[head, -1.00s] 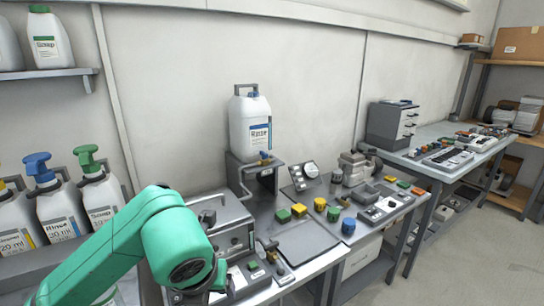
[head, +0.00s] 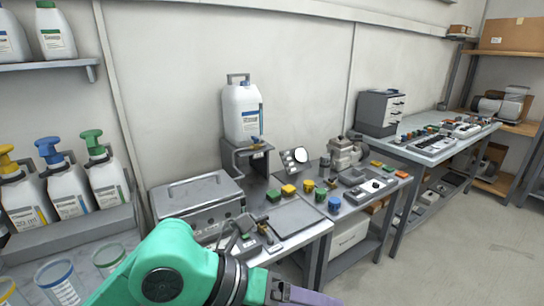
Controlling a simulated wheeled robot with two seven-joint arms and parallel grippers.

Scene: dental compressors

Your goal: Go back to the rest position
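My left arm, teal with a dark wrist, comes in from the bottom left. Its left gripper (head: 300,295) is at the bottom edge, in front of the workbench (head: 296,216), and is mostly cut off. A purple-grey part shows at its tip, and I cannot tell whether the fingers are open or shut. My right arm and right gripper are not in the head view.
A metal box (head: 197,203) and a white canister (head: 242,112) on a stand are on the bench. Several coloured knobs sit beside a flat plate (head: 293,217). Pump bottles (head: 65,192) and clear cups (head: 60,281) are at left. Open floor (head: 420,265) lies at right.

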